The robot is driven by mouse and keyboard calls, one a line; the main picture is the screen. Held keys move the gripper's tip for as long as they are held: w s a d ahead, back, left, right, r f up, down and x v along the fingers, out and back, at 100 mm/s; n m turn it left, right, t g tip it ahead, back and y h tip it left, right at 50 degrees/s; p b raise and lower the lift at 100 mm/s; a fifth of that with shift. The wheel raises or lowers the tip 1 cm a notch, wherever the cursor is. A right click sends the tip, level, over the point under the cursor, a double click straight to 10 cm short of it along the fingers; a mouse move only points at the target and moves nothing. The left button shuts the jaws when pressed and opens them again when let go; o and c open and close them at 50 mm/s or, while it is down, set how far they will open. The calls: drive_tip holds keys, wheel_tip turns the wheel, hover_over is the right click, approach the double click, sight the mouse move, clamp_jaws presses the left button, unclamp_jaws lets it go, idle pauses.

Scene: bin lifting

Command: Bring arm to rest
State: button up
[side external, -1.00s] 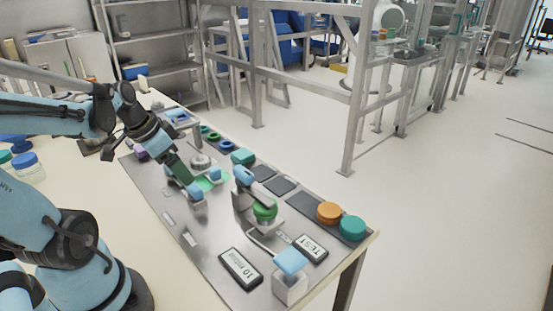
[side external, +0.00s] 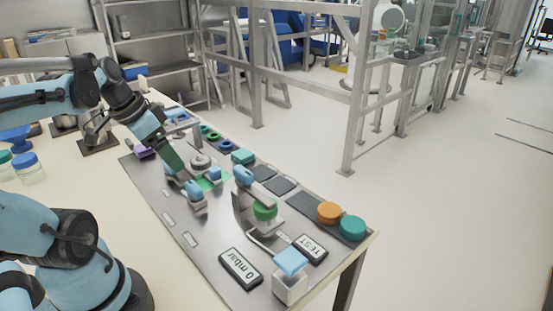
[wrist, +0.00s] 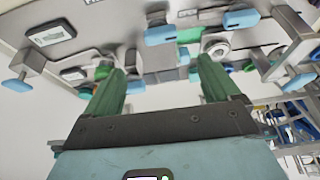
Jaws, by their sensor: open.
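My blue-and-black arm (side external: 145,122) reaches from the left over the metal work plate (side external: 165,215) in the side view. My gripper (wrist: 162,78) has two green fingers, spread apart with nothing between them in the wrist view. In the side view its tip hangs over the far left part of the plate, close to blue-handled parts (side external: 194,190) and a round metal piece (side external: 200,161). I cannot tell the exact gap to these parts.
A clamp stand with a green-capped piece (side external: 264,210) stands mid-plate. Displays reading "0 mbar" (side external: 240,268) and "TEST" (side external: 311,248) lie near the front. Orange (side external: 329,212) and teal (side external: 353,227) lids sit on the right. Jars (side external: 28,167) stand left. Floor on the right is clear.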

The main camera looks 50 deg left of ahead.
drive_tip(key=w+d+f+t, duration=0.1)
drive_tip(key=w+d, duration=0.2)
drive_tip(key=d, duration=0.5)
drive_tip(key=w+d+t, duration=0.1)
drive_tip(key=w+d, duration=0.3)
drive_tip(key=d, duration=0.3)
drive_tip(key=shift+d+f+t, duration=0.35)
drive_tip(key=shift+t, duration=0.05)
